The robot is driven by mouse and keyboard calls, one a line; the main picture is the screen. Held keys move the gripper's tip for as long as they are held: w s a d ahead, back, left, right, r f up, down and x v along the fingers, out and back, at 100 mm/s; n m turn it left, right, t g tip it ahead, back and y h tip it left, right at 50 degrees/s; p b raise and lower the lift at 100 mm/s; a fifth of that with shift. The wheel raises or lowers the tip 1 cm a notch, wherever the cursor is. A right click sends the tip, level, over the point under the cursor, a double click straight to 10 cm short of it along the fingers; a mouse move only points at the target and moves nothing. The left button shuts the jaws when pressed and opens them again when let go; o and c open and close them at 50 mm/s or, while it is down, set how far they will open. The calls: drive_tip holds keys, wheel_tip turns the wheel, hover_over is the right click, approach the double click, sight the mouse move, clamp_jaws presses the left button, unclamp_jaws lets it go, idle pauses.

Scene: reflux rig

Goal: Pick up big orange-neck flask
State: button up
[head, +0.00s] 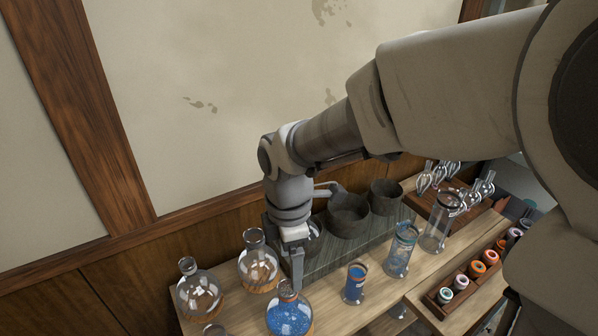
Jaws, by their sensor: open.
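A round glass flask (289,317) with blue contents and an orange-brown band at its neck stands near the front edge of the wooden bench. Its base is cut off by the picture's bottom edge. My gripper (285,262) points down just behind and above this flask, beside its neck. It is open, and nothing shows between its fingers; one finger is plain to see and the other is mostly hidden. I cannot tell whether the finger touches the neck.
Two clear round flasks (199,297) (259,268) stand to the left. A blue-filled beaker (355,284) and taller glass cylinders (401,250) (437,226) stand to the right. Dark pots (348,215) (385,196) sit behind on a grey slab. A rack of colored jars (446,295) is at the right.

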hover_over(287, 292)
drive_tip(key=s+d, duration=0.1)
wheel_tip(287, 292, down, 4)
drive_tip(key=shift+f+b, duration=0.15)
drive_tip(key=shift+b, duration=0.2)
drive_tip(key=f, duration=0.1)
drive_tip(key=f+b, duration=0.1)
drive_tip(key=f, duration=0.3)
drive_tip(key=shift+s+a+f, duration=0.1)
drive_tip(key=shift+s+a, duration=0.25)
drive_tip(key=c, duration=1.2)
drive_tip(key=shift+r, duration=0.25)
